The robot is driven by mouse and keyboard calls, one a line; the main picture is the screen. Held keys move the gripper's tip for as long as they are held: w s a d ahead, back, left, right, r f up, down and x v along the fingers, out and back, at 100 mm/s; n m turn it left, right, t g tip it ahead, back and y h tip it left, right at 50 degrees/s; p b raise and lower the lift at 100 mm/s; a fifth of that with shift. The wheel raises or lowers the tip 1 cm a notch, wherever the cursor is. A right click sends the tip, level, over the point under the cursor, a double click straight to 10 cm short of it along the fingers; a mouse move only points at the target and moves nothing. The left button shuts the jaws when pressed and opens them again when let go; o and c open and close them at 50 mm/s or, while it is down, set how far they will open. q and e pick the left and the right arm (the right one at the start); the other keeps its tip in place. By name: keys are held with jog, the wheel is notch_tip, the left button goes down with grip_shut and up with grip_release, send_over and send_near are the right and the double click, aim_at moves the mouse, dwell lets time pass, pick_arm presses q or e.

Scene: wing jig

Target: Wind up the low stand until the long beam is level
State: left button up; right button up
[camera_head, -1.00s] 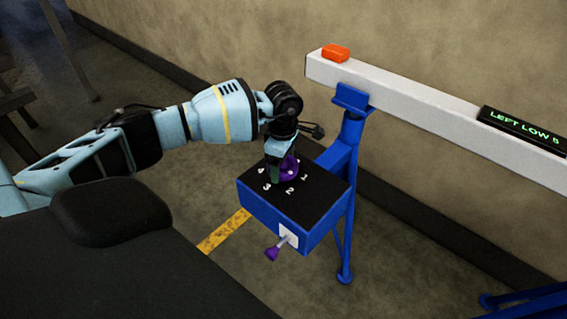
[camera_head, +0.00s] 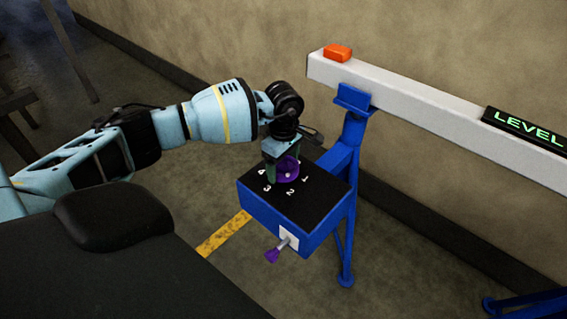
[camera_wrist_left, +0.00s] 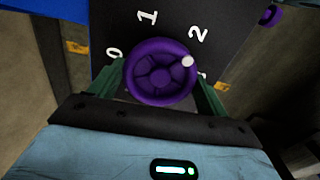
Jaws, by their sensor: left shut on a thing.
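The purple handwheel (camera_head: 287,169) sits on the black top of a blue box (camera_head: 262,208), among white numbers. My left gripper (camera_head: 281,168) points down from above and is shut on the wheel, one finger on each side; the wrist view shows the wheel (camera_wrist_left: 158,75) between the green fingers. The wheel's white dot lies between the 2 and a partly hidden number. The blue stand (camera_head: 348,190) carries the left end of the long white beam (camera_head: 425,112). The beam's display (camera_head: 526,127) reads LEVEL in green. My right gripper is not in view.
A purple-tipped lever (camera_head: 272,255) sticks out of the box's front on a white plate. An orange block (camera_head: 338,52) lies on the beam's left end. A second blue stand part (camera_head: 520,302) shows at bottom right. The wall is close behind the beam.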

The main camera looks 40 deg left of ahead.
aim_at(284, 165)
pick_arm(q)
jog(key=o, duration=1)
jog(key=shift+r, duration=0.15)
notch_tip(284, 165, up, 8)
jog(key=shift+f, duration=0.2)
